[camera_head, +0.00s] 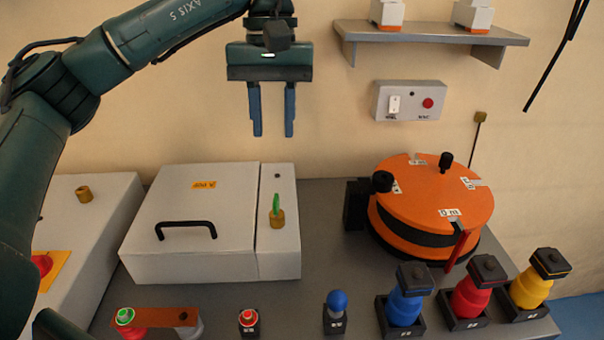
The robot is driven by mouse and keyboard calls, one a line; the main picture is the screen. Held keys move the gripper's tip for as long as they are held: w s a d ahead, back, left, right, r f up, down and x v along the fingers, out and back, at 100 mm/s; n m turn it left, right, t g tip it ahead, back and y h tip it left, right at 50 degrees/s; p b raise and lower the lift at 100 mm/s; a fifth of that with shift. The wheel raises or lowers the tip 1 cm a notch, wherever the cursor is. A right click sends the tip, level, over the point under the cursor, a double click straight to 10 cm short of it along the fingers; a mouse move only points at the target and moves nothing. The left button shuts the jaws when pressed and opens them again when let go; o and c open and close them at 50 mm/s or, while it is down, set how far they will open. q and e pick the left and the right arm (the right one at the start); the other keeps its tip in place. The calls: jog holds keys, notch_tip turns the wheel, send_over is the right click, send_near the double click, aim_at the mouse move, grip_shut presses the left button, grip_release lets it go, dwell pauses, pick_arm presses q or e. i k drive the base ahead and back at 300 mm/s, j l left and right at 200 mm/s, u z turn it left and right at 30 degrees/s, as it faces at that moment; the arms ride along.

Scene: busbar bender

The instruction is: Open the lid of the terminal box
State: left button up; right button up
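The terminal box (140,242) is a white box on the grey bench, left of centre. Its lid (202,207) lies flat and closed, with a black bar handle (186,229) near the front and a yellow label (204,185) near the back. A strip on the box's right side carries a brass knob with a green key-like tab (276,212). My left gripper (271,134) hangs above and behind the box, fingers pointing down, apart, with nothing between them. It touches nothing. My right gripper does not show.
An orange round bender (430,190) stands on the right of the bench (330,235). Blue (404,306), red (470,297) and yellow (532,290) pieces stand along the front right. A wall switch box (408,101) and shelf (430,34) are behind. A red button (42,264) is at left.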

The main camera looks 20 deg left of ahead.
aim_at(198, 208)
jog(key=k, duration=1)
